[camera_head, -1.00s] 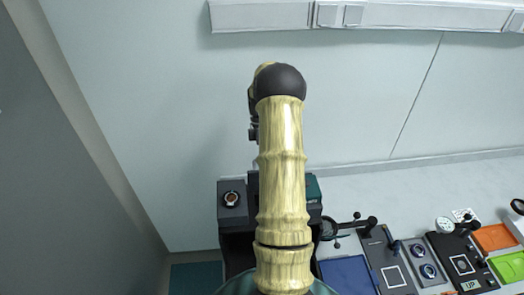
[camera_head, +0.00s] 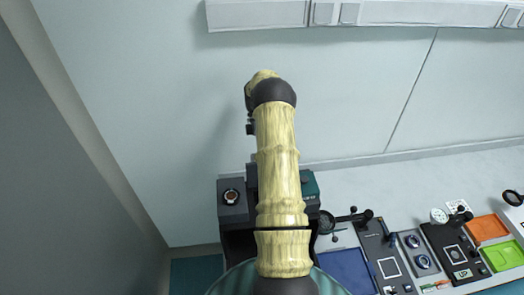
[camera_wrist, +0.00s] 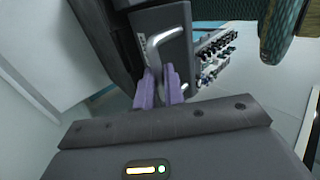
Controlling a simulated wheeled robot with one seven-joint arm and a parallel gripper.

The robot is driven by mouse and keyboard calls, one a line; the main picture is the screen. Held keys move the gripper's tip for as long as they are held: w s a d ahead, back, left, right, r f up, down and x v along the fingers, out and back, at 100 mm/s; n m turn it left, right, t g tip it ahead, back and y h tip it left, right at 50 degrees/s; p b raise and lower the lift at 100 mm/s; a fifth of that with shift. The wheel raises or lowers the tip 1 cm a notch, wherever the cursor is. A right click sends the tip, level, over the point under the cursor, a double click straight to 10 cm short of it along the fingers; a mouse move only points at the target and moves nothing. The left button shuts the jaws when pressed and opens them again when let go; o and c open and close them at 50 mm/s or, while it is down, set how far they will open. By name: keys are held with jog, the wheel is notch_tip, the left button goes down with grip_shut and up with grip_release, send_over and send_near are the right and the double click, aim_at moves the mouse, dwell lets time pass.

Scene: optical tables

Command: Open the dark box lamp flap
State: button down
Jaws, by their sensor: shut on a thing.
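In the wrist view the dark box lamp (camera_wrist: 128,22) has a dark flap face with a pale bar handle (camera_wrist: 168,36). My gripper (camera_wrist: 163,74) has two purple fingers, shut on the lower part of the handle. In the head view my arm covers much of the dark box (camera_head: 236,240), and the flap, handle and fingers are hidden. How far the flap stands open cannot be told.
A dark unit with a round dial (camera_head: 231,197) sits left of my arm. A green-sided unit (camera_head: 309,187) is just right. A blue tray (camera_head: 345,270), orange tray (camera_head: 487,228) and green tray (camera_head: 505,256) lie further right. A wall rail (camera_head: 260,14) runs above.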

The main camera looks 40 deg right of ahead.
jog(key=c, duration=1.5)
grip_release()
jog(key=shift+s+f, duration=0.1)
jog(key=shift+f, duration=0.35)
jog(key=shift+r, duration=0.1)
jog(key=shift+r, duration=0.15)
jog(key=shift+b+v, duration=0.8)
jog(key=shift+v, duration=2.9)
jog(key=shift+c, duration=0.3)
